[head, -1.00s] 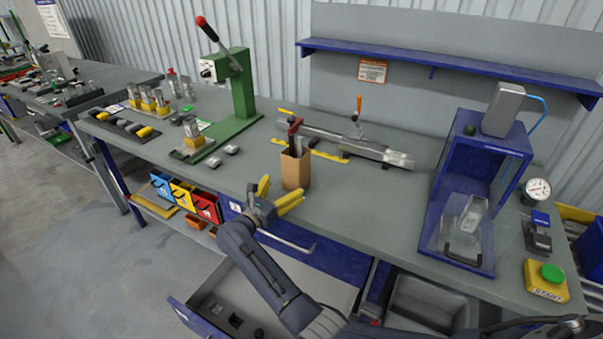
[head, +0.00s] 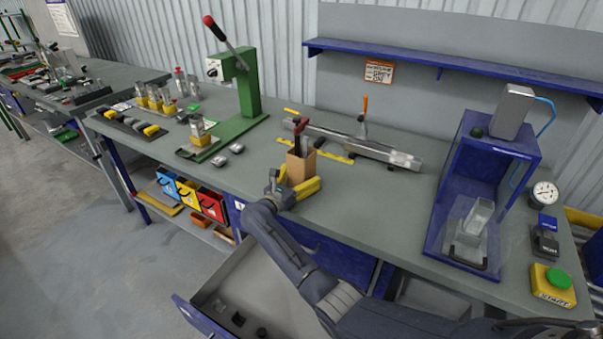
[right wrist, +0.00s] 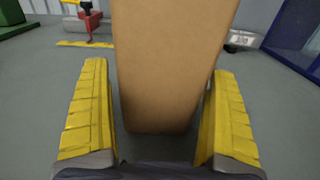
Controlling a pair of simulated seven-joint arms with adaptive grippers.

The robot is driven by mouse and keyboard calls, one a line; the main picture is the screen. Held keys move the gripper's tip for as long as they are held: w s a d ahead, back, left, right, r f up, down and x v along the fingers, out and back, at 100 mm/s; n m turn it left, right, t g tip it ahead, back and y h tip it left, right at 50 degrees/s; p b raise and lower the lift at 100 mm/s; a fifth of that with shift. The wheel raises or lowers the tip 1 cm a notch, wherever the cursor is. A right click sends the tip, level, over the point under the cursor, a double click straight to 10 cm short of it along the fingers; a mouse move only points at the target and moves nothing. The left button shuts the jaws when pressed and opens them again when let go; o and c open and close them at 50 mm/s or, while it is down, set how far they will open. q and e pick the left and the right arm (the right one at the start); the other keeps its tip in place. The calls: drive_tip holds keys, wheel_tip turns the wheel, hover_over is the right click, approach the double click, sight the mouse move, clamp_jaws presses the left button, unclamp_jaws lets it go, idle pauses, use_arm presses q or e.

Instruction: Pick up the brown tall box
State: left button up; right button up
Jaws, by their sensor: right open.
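The brown tall box (head: 302,166) stands upright on the grey workbench, with tools sticking out of its open top. It fills the middle of the right wrist view (right wrist: 170,65), where its top is cut off. My right gripper (head: 298,179) is at the front of the box, low near the bench top. Its yellow fingers are open, one on each side of the box in the right wrist view (right wrist: 158,120). A gap shows at the left finger; the right finger is very close to the box edge. My left gripper is not in view.
A green lever press (head: 242,95) stands left of the box, with small grey parts before it. A long metal fixture (head: 360,146) lies behind the box. A blue-framed enclosure (head: 480,190) stands at the right. An open drawer (head: 240,285) juts out below the bench.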

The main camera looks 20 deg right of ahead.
sight(302, 170)
drive_tip(key=shift+c, duration=0.4)
drive_tip(key=c, duration=1.2)
wheel_tip(302, 170, up, 20)
wheel_tip(302, 170, down, 13)
idle(5.0)
